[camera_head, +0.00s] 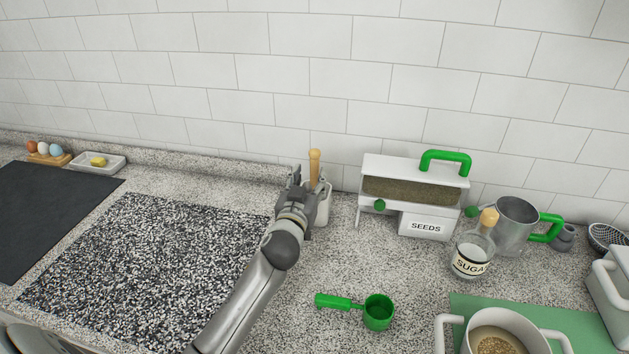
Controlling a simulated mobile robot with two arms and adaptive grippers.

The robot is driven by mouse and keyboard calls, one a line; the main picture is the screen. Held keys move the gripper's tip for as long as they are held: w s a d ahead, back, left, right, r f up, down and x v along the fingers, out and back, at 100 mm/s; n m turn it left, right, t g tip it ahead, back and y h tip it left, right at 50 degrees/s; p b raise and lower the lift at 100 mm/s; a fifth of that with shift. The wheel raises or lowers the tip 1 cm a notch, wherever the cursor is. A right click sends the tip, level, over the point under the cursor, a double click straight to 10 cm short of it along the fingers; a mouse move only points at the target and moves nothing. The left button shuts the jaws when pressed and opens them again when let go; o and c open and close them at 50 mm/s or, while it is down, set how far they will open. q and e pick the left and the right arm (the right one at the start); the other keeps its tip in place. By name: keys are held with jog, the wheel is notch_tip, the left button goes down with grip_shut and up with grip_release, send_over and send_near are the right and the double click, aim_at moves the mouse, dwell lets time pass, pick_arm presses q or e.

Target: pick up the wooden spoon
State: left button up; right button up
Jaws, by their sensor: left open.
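The wooden spoon (314,165) stands nearly upright, with only a pale wooden shaft with a rounded end showing. Its lower part is hidden by my gripper and a white holder (325,208) near the back wall. My left gripper (309,184) is open right at the spoon, in front of the holder. One finger shows left of the shaft and the other seems to be on its right. I cannot tell whether either finger touches it. My right gripper is out of view.
A white seeds dispenser (425,226) stands right of the holder. A sugar bottle (472,255) and a grey metal mug (514,229) are further right. A green scoop (378,312) lies in front. A white pot (455,333) is at the front right. The speckled board (150,260) at left is bare.

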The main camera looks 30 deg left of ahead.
aim_at(314, 174)
pick_arm(q)
jog(key=shift+d+f+p+x, duration=0.15)
jog(key=shift+p+x, duration=0.1)
jog(key=shift+x, duration=0.85)
jog(key=shift+d+f+p+x, duration=0.1)
jog(key=shift+p+x, duration=0.1)
jog(key=shift+x, duration=0.85)
grip_shut()
